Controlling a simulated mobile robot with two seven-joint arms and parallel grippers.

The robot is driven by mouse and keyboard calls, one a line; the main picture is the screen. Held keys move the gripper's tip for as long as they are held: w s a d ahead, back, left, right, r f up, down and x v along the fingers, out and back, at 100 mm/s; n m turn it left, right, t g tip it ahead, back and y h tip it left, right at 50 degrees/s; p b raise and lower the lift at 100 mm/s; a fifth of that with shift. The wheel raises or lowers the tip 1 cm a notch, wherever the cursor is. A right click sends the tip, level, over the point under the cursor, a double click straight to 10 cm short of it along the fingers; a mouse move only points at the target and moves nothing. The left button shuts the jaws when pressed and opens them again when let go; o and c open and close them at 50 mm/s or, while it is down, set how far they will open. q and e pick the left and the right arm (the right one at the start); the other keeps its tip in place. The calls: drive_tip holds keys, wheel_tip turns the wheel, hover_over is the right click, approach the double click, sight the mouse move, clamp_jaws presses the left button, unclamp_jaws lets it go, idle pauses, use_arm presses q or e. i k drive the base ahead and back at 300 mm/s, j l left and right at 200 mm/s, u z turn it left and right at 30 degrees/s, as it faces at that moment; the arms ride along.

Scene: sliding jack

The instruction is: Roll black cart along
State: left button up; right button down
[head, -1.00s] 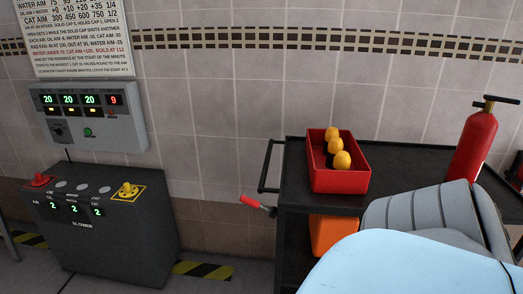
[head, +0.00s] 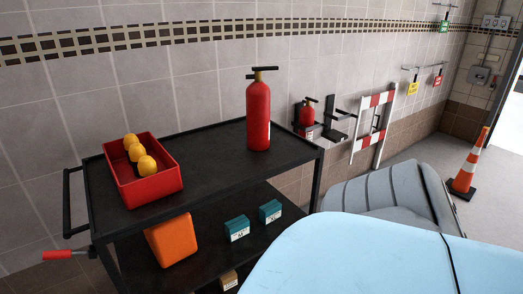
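The black cart (head: 205,152) stands against the tiled wall at the left and middle of the head view. It has a top shelf, a lower shelf and a push handle (head: 68,203) on its left end. A red tray (head: 158,193) with several yellow-topped items (head: 147,165) and a red fire extinguisher (head: 258,115) stand on the top shelf. An orange box (head: 171,240) and two teal boxes (head: 237,228) sit on the lower shelf. Neither gripper is in view. The cart's wheels are out of the picture.
A red-handled lever (head: 62,254) sticks out by the cart's left end. A light blue rounded surface and a grey ribbed form cover the lower right. Beyond are a red-white barrier (head: 373,125), a traffic cone (head: 466,165) and open floor by a doorway.

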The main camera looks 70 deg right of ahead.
sight(223, 181)
drive_tip(key=z, duration=1.7)
